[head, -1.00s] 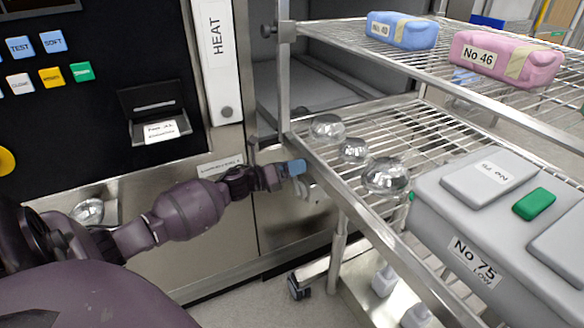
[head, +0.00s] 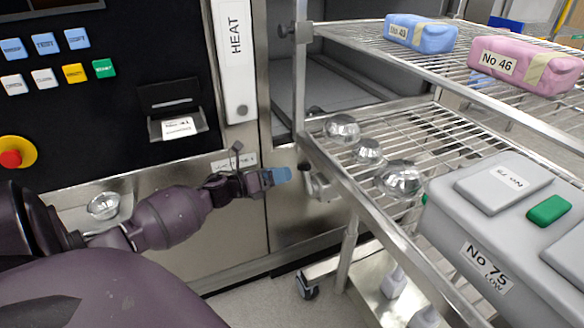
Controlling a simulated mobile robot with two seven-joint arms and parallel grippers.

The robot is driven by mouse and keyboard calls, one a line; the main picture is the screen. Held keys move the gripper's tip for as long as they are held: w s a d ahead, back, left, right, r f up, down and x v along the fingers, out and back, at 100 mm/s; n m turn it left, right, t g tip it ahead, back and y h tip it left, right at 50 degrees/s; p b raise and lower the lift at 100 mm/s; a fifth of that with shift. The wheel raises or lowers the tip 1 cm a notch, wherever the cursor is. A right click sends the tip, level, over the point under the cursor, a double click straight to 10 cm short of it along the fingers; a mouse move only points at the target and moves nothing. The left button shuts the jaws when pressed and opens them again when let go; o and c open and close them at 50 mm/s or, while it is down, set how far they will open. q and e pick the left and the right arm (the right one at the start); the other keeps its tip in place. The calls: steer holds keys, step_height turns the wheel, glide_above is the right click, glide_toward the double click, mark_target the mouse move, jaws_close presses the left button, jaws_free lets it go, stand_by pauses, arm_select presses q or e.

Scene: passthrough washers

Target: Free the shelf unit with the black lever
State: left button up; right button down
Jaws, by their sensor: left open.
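The wire shelf unit (head: 349,190) stands at the right against the machine front. A silvery metal fitting (head: 320,186) sits at its near left corner. My left gripper (head: 277,177) is open, in front of the machine's lower steel panel, with a blue fingertip pointing right toward the shelf post, a small gap from the fitting. A thin black upright piece with a small knob (head: 238,149) shows just above the gripper, in front of a white label; I cannot tell whether it is the black lever or part of my gripper. My right gripper is not in view.
Metal bowls (head: 401,178) and a grey case (head: 478,248) marked No 75 stand on the lower shelf. Blue (head: 420,34) and pink (head: 520,63) packs lie on the upper shelf. A control panel (head: 100,115) with a red button (head: 11,158) is at left. A caster (head: 307,287) stands below.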

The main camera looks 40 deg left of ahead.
arm_select(q)
steer(key=shift+v, duration=1.3)
